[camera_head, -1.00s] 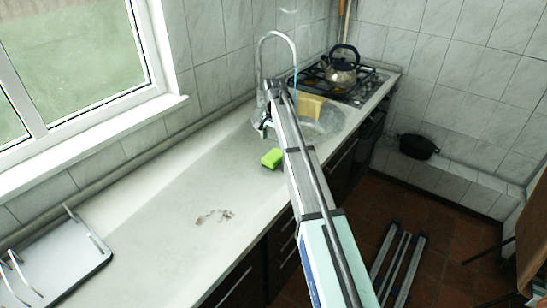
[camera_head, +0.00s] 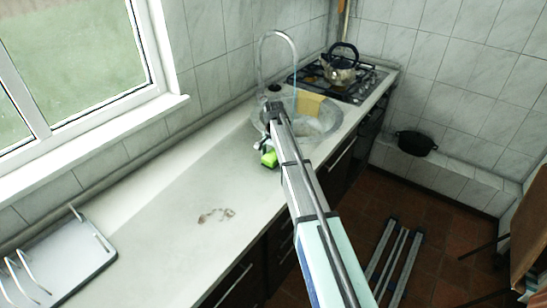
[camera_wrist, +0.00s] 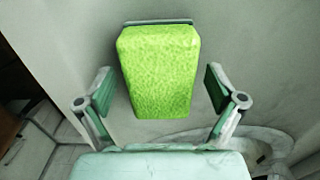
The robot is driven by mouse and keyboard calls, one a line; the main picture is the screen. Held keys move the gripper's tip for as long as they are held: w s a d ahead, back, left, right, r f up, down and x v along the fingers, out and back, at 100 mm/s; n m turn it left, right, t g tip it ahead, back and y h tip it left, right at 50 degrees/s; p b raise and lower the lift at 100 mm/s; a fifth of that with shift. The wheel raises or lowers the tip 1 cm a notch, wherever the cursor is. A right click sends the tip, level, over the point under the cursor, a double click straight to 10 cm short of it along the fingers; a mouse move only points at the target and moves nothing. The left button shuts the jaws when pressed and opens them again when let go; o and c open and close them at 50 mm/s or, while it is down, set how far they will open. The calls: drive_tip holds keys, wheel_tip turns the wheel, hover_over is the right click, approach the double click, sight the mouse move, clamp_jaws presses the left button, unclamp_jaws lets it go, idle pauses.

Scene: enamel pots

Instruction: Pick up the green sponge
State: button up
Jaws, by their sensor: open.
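The green sponge (camera_head: 268,159) lies on the pale countertop, just in front of the sink. In the wrist view the sponge (camera_wrist: 158,70) is bright green with a thin dark layer along its far edge. My gripper (camera_wrist: 160,92) is open, with one finger to the left of the sponge and one to the right. There is a gap on each side, and the near end of the sponge reaches between the fingers. In the head view my gripper (camera_head: 262,147) is at the sponge, and my arm partly hides it.
The round sink (camera_head: 325,120) holds a yellowish object (camera_head: 311,104) under a tall curved faucet (camera_head: 279,34). A kettle (camera_head: 341,68) stands on the stove behind. A dish rack (camera_head: 60,265) is at the front left. The counter between rack and sponge is clear except for a stain.

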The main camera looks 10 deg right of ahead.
sight(273, 154)
drive_tip(key=c, duration=1)
wheel_tip(273, 154, up, 20)
drive_tip(key=b, duration=0.5)
drive_tip(key=shift+o, duration=1.4)
drive_tip(key=c, duration=0.4)
drive_tip(key=shift+r, duration=0.1)
drive_tip(key=shift+p, duration=0.3)
